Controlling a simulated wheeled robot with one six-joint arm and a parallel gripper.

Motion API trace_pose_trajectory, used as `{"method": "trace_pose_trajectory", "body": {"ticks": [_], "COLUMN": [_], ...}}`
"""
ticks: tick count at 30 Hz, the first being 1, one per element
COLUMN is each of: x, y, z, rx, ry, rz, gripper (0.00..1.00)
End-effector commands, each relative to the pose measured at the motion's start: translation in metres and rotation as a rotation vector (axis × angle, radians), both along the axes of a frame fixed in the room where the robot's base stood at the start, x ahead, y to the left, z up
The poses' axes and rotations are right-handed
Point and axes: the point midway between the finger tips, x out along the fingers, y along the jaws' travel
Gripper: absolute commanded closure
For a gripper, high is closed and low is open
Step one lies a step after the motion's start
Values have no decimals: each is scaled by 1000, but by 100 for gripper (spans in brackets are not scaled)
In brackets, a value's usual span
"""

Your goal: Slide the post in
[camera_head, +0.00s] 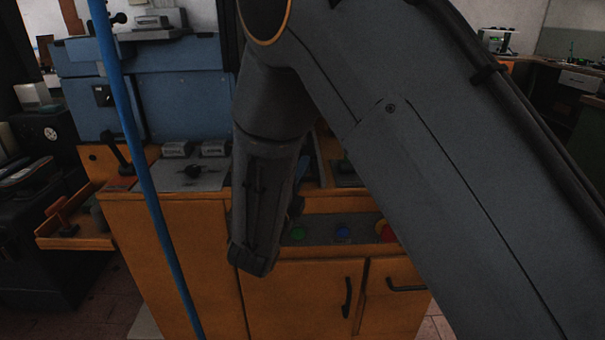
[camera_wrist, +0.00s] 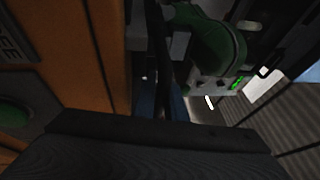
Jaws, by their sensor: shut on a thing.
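In the wrist view, my gripper (camera_wrist: 163,100) shows as a dark body along the bottom edge with narrow bluish parts above it. It is shut on a thin dark bar (camera_wrist: 163,55), which seems to be the post; the picture is too dark to show its ends or any socket. A rounded green part (camera_wrist: 222,45) of the machine stands just right of the bar. An orange panel (camera_wrist: 95,50) stands close on the left. In the head view, my arm hides the gripper, the post and the place in front of them.
The orange cabinet (camera_head: 170,230) carries a blue machine (camera_head: 180,85) at its back. A front panel has a green button (camera_head: 298,233), a blue button (camera_head: 343,232) and a red button (camera_head: 386,232). An orange tray (camera_head: 75,240) juts out left. A thin blue pole (camera_head: 130,140) crosses the left foreground.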

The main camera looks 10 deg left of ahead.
Motion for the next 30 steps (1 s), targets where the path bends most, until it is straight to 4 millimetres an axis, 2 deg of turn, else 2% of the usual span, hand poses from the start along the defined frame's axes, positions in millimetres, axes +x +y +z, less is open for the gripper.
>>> {"method": "trace_pose_trajectory", "body": {"ticks": [3,4,7,22,26,30], "x": [0,0,-1,-3,-15,-37], "y": [0,0,0,-1,-3,-8], "z": [0,0,0,-1,-1,-1], "rx": [-1,-1,-1,-1,-2,-1], "ry": [0,0,0,1,3,2], "rz": [1,1,1,1,1,2], "gripper": [100,86,71,71,71,71]}}
